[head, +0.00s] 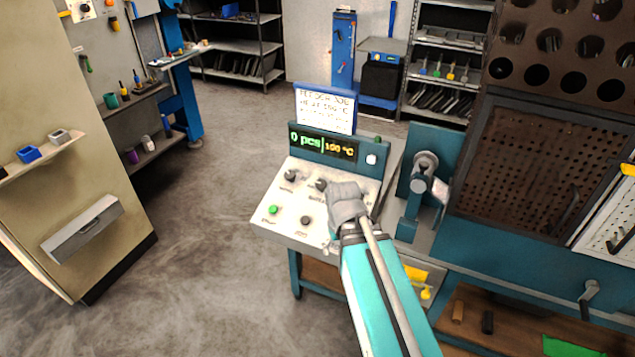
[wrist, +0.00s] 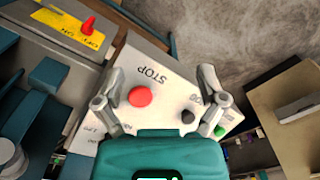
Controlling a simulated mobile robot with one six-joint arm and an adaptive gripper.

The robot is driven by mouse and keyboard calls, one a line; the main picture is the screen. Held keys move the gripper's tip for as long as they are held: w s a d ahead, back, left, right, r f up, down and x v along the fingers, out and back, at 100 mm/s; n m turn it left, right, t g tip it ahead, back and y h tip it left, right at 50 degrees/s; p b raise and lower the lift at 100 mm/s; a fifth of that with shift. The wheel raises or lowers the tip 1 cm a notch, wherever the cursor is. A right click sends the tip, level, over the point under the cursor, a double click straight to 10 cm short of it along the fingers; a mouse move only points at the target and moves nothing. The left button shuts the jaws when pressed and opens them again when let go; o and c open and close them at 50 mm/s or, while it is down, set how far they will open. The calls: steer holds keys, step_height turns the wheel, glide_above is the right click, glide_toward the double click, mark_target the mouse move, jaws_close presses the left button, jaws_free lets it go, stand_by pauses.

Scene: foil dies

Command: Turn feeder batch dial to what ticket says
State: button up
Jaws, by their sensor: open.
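A press-like console has a white sloped panel (head: 283,226) with dark dials, one dial (head: 291,176) at upper left and a second dial (head: 320,184) beside it. A ticket (head: 325,110) stands above the display (head: 323,146); its small print is too blurred to read surely. The display reads "0 pcs" and a temperature in °C, perhaps 190. My gripper (head: 346,197) is over the panel's right part and hides some of it. In the wrist view my gripper (wrist: 160,75) is open and empty, with the red STOP button (wrist: 140,96) and a black knob (wrist: 188,116) between its fingers.
A green button (head: 273,209) and a black knob (head: 306,220) sit low on the panel. A teal clamp-like device (head: 424,170) stands close on the right. A yellow plate with a red switch (wrist: 87,25) shows in the wrist view. The floor (head: 200,230) at left is clear.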

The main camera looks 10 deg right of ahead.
steer(key=w+r+n+p, duration=0.7)
steer(key=w+n, duration=0.2)
steer(key=w, duration=0.5)
step_height(320, 180, up, 7)
steer(key=n+t+p, duration=0.1)
steer(key=n+p, duration=0.5)
steer(key=n, duration=0.4)
glide_above(321, 183)
steer(key=s, duration=0.1)
steer(key=shift+s+f, duration=0.15)
steer(key=shift+f, duration=0.1)
steer(key=shift+f, duration=0.2)
steer(key=f+b, duration=0.4)
steer(key=w+f+b, duration=0.1)
steer(key=f+b, duration=0.8)
steer(key=shift+w+f+b, duration=0.15)
steer(key=shift+w+b, duration=0.05)
steer(key=shift+b, duration=0.2)
